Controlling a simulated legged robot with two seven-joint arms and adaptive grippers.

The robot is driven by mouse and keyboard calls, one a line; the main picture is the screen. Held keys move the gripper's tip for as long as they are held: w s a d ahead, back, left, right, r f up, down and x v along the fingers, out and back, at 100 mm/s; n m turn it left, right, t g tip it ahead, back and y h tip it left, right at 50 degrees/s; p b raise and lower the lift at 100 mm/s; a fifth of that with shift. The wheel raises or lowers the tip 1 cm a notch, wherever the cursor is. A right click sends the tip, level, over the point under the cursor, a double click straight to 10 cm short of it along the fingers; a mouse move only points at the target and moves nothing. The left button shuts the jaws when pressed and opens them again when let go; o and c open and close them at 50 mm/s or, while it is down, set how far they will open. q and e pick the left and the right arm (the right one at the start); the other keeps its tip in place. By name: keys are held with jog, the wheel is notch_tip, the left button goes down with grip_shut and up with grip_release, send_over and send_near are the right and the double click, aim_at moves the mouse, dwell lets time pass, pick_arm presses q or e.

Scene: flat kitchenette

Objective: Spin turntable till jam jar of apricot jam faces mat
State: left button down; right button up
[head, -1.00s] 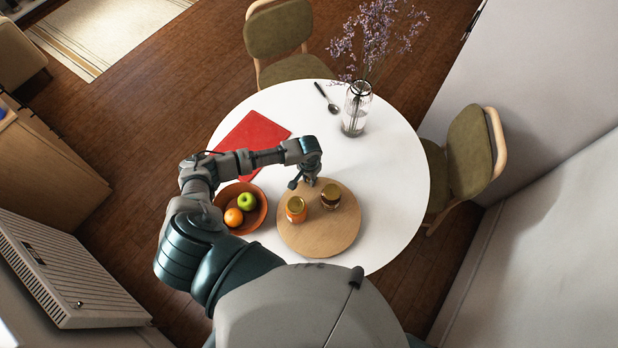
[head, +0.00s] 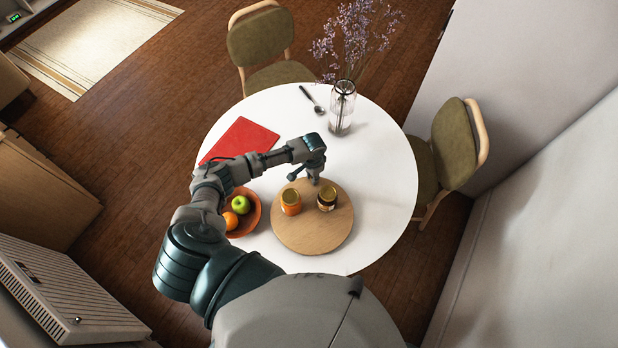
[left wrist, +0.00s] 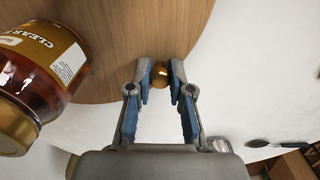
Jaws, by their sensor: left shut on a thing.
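The round wooden turntable (head: 312,235) lies on the white table and bears two jars with gold lids. The orange jar (head: 291,207), which looks like the apricot jam, stands left of a dark jar (head: 326,203). In the left wrist view the amber-brown jar (left wrist: 40,70) has a label reading "CLEAR". The red mat (head: 240,140) lies on the table, up and left of the turntable. My left gripper (head: 314,179) is at the turntable's far edge. In the left wrist view its fingers are shut on a small brass knob (left wrist: 160,75) at the turntable's rim.
An orange bowl (head: 250,222) with a green apple and orange fruit stands close left of the turntable. A glass vase (head: 341,108) with purple flowers and a spoon (head: 312,100) are at the table's far side. The table's right part is clear.

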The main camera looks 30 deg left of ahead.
aim_at(328, 183)
pick_arm(q)
jog(key=shift+w+d+m+p, duration=0.25)
jog(key=shift+w+d+m, duration=0.05)
jog(key=shift+d+m, duration=0.5)
jog(key=shift+w+d+m+p, duration=0.2)
jog(key=shift+w+d+m, duration=0.1)
jog(key=shift+d+m, duration=0.5)
jog(key=shift+w+d+m, duration=0.2)
jog(key=shift+d+m, duration=0.8)
jog(key=shift+d, duration=0.25)
jog(key=shift+d+p, duration=0.1)
jog(key=shift+p, duration=0.2)
jog(key=c, duration=1)
grip_release()
jog(key=shift+f, duration=0.1)
jog(key=shift+w, duration=0.1)
notch_tip(328, 183, up, 12)
jog(key=shift+f, duration=0.1)
